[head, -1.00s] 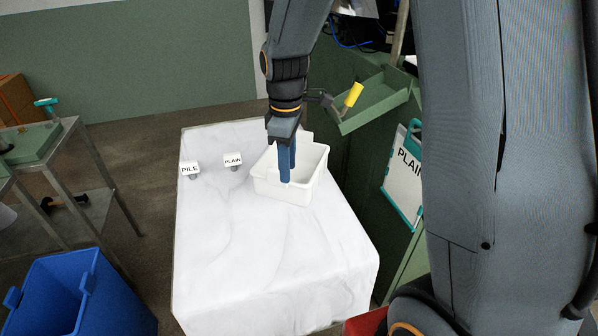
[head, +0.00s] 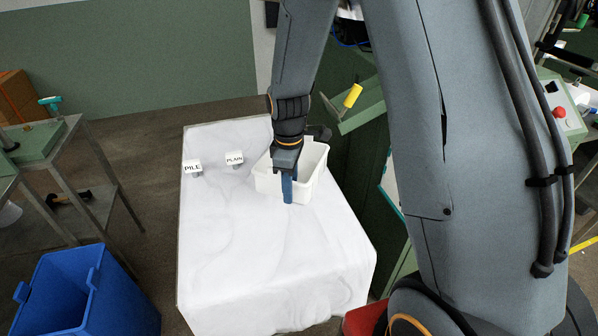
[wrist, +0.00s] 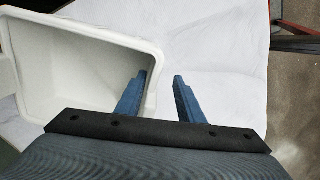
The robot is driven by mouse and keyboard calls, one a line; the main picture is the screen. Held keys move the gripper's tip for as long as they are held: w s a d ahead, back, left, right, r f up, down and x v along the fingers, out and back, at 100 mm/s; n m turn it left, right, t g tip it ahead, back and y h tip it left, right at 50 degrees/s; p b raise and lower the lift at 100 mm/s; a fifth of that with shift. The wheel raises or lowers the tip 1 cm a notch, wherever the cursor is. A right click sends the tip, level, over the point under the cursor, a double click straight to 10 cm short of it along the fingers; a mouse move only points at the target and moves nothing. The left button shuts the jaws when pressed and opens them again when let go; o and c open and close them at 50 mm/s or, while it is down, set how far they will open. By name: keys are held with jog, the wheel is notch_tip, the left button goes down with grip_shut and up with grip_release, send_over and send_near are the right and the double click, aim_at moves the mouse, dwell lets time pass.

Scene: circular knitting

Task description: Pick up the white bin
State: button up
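The white bin (head: 306,190) stands upright on the white-covered table, towards its far right side. It is open at the top and looks empty where I can see inside. My gripper (head: 288,200) points down at the bin's near side, and its wrist hides part of the bin. In the wrist view the bin (wrist: 50,75) fills the left side. My gripper (wrist: 161,80) is open there, with a gap between its blue fingers. The left finger is over the bin's inside, the right finger is outside, and the rim passes between them. I cannot tell whether either finger touches the wall.
Small signs reading PILE (head: 192,167) and PLAIN (head: 234,159) stand left of the bin. The table's (head: 270,265) near part is clear. A blue bin (head: 85,295) is on the floor at left. A green machine with a yellow cylinder (head: 353,96) stands close at right.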

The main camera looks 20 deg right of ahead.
grip_shut()
jog(key=shift+r, duration=0.1)
